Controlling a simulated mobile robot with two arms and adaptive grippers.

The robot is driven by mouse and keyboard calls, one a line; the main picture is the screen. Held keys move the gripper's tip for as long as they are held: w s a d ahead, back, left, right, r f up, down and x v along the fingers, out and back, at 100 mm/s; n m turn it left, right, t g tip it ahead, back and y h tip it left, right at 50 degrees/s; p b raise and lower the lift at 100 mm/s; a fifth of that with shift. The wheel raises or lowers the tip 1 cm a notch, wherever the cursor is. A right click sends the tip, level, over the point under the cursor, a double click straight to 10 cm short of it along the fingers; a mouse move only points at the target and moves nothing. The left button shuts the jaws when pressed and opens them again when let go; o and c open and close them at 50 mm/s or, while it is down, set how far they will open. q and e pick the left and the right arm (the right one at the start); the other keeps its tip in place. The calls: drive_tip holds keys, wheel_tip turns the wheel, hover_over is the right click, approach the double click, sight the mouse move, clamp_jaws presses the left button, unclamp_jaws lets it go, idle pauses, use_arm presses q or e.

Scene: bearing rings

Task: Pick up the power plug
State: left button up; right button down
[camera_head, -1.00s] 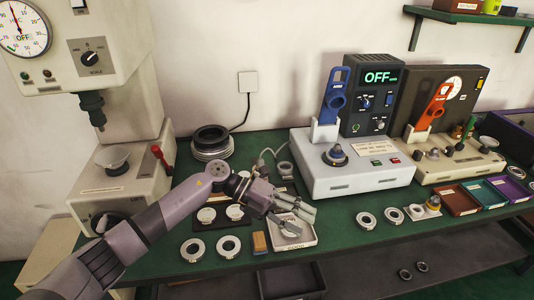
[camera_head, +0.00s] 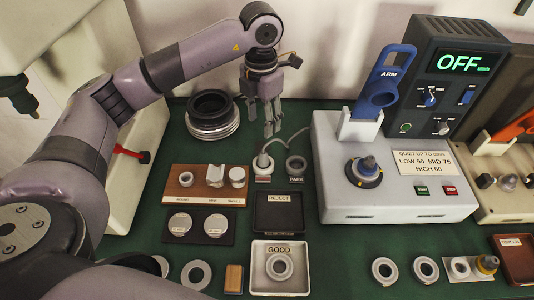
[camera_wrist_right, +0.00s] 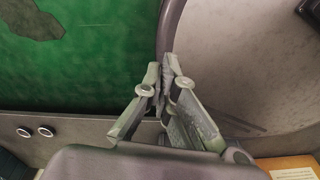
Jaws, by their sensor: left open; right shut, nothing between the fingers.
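The power plug (camera_head: 263,160) is a small pale grey piece with a grey cable. It sits upright in a round holder with a red label, on the green table in the head view. Beside it is a similar ring-shaped holder (camera_head: 296,164) labelled PARK, with no plug in it. My left gripper (camera_head: 271,128) points down, just behind and above the plug, fingers apart and empty; I cannot tell the exact gap to the plug. My right gripper (camera_wrist_right: 160,88) shows in the right wrist view, its fingertips together with nothing between them.
Stacked dark and silver rings (camera_head: 212,118) stand left of my left gripper. A grey console (camera_head: 400,205) stands to the right. In front lie a black REJECT tray (camera_head: 279,230), a white GOOD tray (camera_head: 253,284) holding a ring, and a wooden block stand (camera_head: 185,198).

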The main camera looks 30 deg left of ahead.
use_arm(q)
drive_tip(key=p, duration=0.2)
hover_over(263, 153)
drive_tip(key=f, duration=0.8)
drive_tip(key=shift+s+f, duration=0.2)
drive_tip(key=shift+s, duration=0.1)
drive_tip(key=shift+d+f, duration=0.1)
drive_tip(key=shift+f, duration=0.7)
drive_tip(key=f, duration=0.1)
drive_tip(key=f+p, duration=0.1)
drive_tip(key=f, duration=0.1)
drive_tip(key=shift+w+f, duration=0.25)
drive_tip(key=shift+f, duration=0.5)
use_arm(e)
drive_tip(key=r, duration=0.2)
drive_tip(key=w+r, duration=0.1)
drive_tip(key=r, duration=0.1)
drive_tip(key=shift+a, duration=0.3)
drive_tip(key=shift+s, duration=0.1)
